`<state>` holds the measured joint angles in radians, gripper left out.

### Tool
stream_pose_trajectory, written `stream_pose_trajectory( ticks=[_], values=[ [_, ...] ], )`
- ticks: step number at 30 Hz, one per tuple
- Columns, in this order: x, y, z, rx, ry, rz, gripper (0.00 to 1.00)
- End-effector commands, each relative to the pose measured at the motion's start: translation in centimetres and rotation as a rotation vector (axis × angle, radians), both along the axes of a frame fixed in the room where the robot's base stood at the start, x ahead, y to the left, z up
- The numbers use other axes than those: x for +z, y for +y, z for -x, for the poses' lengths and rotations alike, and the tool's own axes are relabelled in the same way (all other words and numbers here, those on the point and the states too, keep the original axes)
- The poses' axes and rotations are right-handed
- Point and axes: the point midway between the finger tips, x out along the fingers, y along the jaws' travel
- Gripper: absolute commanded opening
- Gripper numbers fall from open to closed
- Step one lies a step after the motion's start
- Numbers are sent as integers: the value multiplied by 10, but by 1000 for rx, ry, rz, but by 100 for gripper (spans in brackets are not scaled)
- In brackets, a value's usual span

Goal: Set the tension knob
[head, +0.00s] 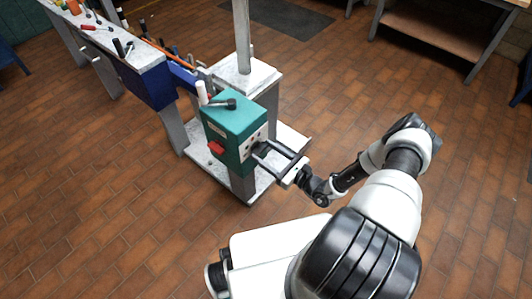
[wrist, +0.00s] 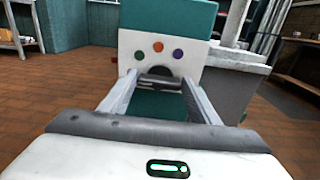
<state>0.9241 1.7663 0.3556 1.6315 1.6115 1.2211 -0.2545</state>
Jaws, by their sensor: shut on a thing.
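A teal box (head: 233,122) stands on a post of the mast base. Below the dots is a dark round knob (wrist: 160,71), the likely tension knob. My gripper (wrist: 159,80) reaches straight at this panel, its two fingers on either side of the knob and shut on it. In the head view my gripper (head: 263,151) meets the box's right face. The fingers hide part of the knob, and I cannot make out a pointer mark on it.
A red part (head: 215,147) sticks out of the box's left face. A black-ended handle (head: 226,103) and a white cylinder (head: 201,92) are at its top. A grey mast (head: 242,40) rises behind. A bench with tools (head: 115,55) stands at upper left. The brick floor is clear in front.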

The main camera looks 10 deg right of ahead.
Motion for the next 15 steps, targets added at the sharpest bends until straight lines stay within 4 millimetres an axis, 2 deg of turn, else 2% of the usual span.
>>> stream_pose_trajectory(
  ticks=[8,15],
  values=[
    [-2,-1,0,-1,70,-98,34],
    [-3,-2,-1,-1,191,-261,34]
  ],
)
